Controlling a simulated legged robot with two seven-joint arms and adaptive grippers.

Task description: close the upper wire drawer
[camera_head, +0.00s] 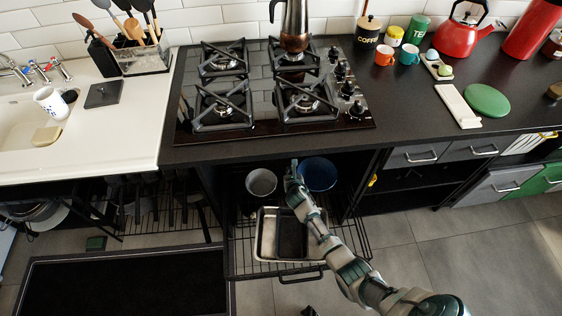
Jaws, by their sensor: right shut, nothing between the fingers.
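A wire drawer (351,240) stands pulled out below the hob, with its dark handle (302,278) at the front. A metal baking tray (266,236) and a dark tray (291,238) lie in it. A grey bowl (261,182) and a blue bowl (318,174) sit further back, under the counter edge. I cannot tell whether the bowls share that drawer. My right gripper (292,169) is shut and empty between the two bowls, close to the counter edge. My right forearm passes over the trays and hides part of them. My left gripper is out of view.
The black counter (420,142) with the gas hob (270,95) overhangs the drawer space. A moka pot (294,25) stands on a rear burner. A dark mat (125,285) lies on the floor at left. Grey floor tiles (450,240) at right are clear.

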